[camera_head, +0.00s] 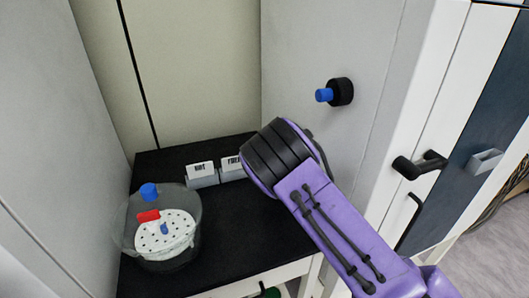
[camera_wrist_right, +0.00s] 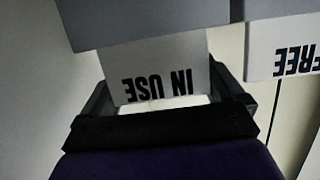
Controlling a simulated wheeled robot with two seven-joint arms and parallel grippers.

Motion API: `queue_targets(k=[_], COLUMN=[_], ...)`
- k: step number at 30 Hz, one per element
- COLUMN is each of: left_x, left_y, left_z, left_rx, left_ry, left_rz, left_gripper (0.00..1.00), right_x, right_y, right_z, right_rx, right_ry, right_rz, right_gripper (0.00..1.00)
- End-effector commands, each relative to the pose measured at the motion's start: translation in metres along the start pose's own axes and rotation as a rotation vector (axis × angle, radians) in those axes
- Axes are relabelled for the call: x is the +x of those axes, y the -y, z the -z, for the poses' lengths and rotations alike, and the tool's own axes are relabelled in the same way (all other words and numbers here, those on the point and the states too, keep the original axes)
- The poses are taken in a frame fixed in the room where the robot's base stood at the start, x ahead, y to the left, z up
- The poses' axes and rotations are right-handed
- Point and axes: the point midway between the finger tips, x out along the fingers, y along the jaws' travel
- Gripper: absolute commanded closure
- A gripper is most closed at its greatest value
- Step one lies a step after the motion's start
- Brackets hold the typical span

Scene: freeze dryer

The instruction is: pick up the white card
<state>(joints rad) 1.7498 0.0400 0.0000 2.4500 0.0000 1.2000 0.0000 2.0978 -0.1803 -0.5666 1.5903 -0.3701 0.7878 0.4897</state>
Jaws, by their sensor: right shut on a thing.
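A white card lettered "IN USE" (camera_wrist_right: 160,72) appears upside down in the right wrist view, between the fingers of my right gripper (camera_wrist_right: 162,98). The gripper is shut on this card. The card's far edge meets a grey block (camera_wrist_right: 150,22); I cannot tell whether it is still seated there. In the head view my purple right arm hides this gripper and the card. My left gripper is not in view.
A second card, "FREE" (camera_wrist_right: 285,58), is beside it under another grey block. Two small white cards (camera_head: 200,168) (camera_head: 232,163) stand in grey holders on the black tabletop (camera_head: 240,215). A clear round vessel (camera_head: 190,205) stands at left; a blue-tipped knob (camera_head: 324,95) projects from the wall.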

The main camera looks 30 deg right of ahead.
Motion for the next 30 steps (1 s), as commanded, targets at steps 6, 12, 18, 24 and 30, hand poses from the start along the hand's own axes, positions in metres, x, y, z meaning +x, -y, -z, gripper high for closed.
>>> queue_targets(k=[6,12,18,24,30], left_x=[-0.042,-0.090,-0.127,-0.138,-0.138], left_y=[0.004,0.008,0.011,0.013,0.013], left_z=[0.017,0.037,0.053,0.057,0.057], left_rx=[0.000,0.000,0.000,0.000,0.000], left_ry=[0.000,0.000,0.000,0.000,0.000], left_rz=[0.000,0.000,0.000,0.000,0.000], left_gripper=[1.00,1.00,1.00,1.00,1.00], right_x=[-0.015,-0.033,-0.047,-0.051,-0.051], right_y=[-0.001,0.000,0.000,0.000,0.000], right_z=[0.049,0.107,0.152,0.167,0.167], right_rx=[0.002,0.002,0.002,0.001,0.001], right_ry=[-0.002,-0.003,-0.001,-0.001,0.000], right_rz=[0.000,0.000,0.000,0.001,0.001], right_gripper=[0.34,0.34,0.34,0.34,0.34])
